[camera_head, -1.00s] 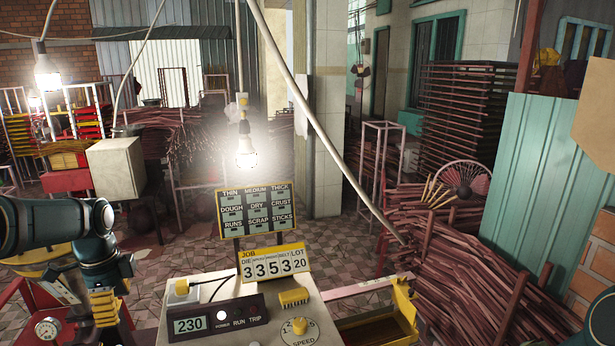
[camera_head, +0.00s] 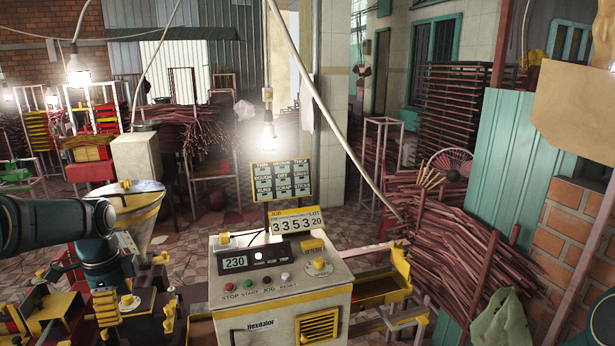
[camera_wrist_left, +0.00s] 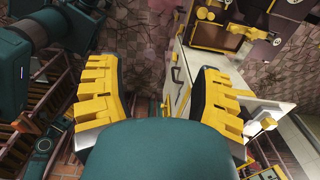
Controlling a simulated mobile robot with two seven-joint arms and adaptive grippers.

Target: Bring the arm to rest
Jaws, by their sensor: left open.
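My left gripper (camera_head: 105,305) is at the lower left of the head view, at the end of my dark teal arm. In the left wrist view its two yellow ribbed fingers stand wide apart (camera_wrist_left: 155,85), with nothing between them. Patterned floor and machine parts show beyond and below them. In the head view the gripper is left of the cream control cabinet (camera_head: 225,300), with a visible gap between them. My right gripper is in neither view.
A metal hopper (camera_head: 145,212) with a yellow rim stands behind my left arm. Stick bundles (camera_head: 450,225) lie further right.

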